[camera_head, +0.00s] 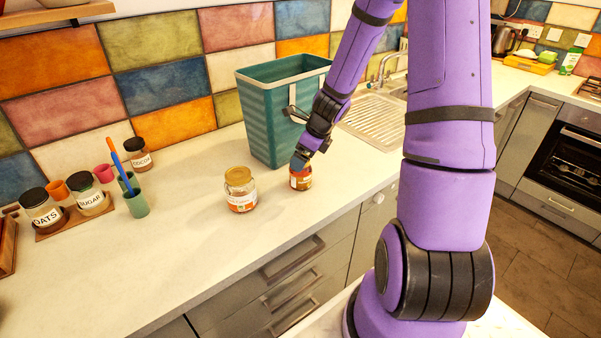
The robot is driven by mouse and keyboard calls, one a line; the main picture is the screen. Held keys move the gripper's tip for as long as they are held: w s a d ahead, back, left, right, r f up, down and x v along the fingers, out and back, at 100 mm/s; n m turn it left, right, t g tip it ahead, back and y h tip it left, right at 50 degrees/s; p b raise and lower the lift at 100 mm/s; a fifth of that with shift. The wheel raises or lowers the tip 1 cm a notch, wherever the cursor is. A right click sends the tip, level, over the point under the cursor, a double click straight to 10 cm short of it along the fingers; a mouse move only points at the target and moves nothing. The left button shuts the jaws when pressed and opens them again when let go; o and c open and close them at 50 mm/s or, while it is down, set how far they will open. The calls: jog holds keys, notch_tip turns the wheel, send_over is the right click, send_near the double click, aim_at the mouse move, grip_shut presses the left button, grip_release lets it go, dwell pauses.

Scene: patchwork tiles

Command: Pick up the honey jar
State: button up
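A small jar (301,180) with orange-red contents and a pale label stands on the counter near its front edge. My gripper (300,162) points down at this jar, with its fingertips at the jar's top. The fingers hide the lid, and whether they are closed on it cannot be seen.
A teal bin (270,125) stands right behind the small jar, close to my wrist. A sink drainboard (373,119) is to the right. Oats (41,210), sugar (90,197) and cocoa (139,156) jars and a green cup (137,204) stand left. The front-left counter is clear.

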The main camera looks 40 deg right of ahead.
jog(key=shift+x, duration=2.4)
jog(key=shift+a, duration=0.1)
jog(key=c, duration=1.3)
jog(key=shift+r, duration=0.1)
